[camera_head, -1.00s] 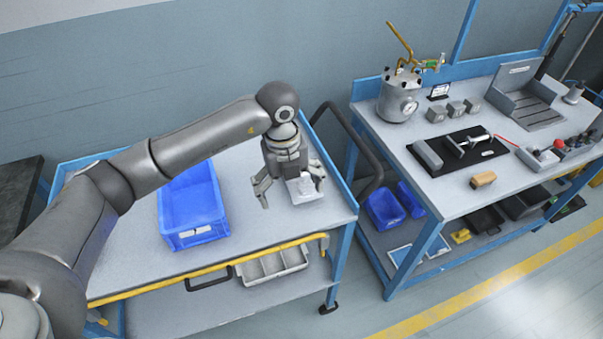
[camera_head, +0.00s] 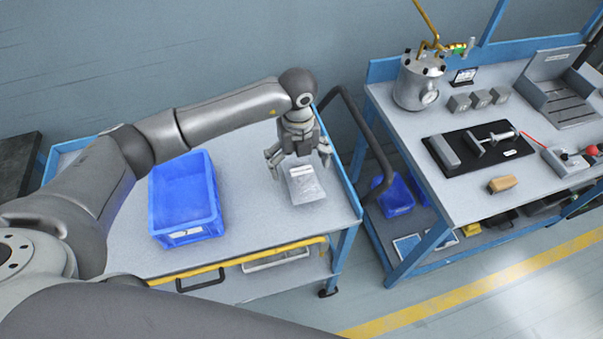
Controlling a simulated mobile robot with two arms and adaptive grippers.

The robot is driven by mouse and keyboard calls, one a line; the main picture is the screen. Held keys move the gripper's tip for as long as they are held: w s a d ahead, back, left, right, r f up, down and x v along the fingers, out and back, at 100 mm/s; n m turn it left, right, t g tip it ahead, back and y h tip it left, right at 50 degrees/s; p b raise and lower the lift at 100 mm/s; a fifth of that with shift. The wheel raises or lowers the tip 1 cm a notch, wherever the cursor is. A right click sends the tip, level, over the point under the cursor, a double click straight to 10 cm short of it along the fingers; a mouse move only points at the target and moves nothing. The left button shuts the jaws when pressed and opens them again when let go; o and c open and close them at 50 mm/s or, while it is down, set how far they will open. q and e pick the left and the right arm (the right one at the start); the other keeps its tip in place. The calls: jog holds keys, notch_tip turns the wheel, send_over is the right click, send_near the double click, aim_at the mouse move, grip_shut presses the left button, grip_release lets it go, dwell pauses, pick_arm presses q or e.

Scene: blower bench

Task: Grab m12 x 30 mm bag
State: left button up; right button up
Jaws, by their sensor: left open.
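A clear bag with a white label (camera_head: 306,189) lies on the grey top of the cart, near its right end. I take it to be the M12 x 30 mm bag; its print is too small to read. My left gripper (camera_head: 299,166) points down at the far edge of the bag, with its fingers spread to either side. It is open, and I cannot tell whether it touches the bag. My right gripper is not in view.
A blue bin (camera_head: 186,200) stands on the cart top (camera_head: 252,225) left of the bag. A black push handle (camera_head: 362,140) rises at the cart's right end. A workbench (camera_head: 455,205) with a metal pot (camera_head: 418,82) and tools stands to the right.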

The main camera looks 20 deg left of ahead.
aim_at(301, 171)
pick_arm(q)
jog(key=shift+w+d+f, duration=0.1)
jog(key=shift+w+f, duration=0.05)
jog(key=shift+f, duration=0.2)
jog(key=f+p, duration=0.2)
jog(key=f, duration=0.1)
jog(key=shift+w+d+f, duration=0.15)
jog(key=shift+w+f, duration=0.05)
jog(key=shift+f, duration=0.6)
jog(key=c, duration=1.3)
jog(key=shift+w, duration=0.1)
jog(key=shift+c, duration=0.6)
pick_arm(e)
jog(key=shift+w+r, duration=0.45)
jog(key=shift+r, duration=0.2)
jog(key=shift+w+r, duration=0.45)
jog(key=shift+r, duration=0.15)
pick_arm(q)
jog(key=shift+r, duration=0.1)
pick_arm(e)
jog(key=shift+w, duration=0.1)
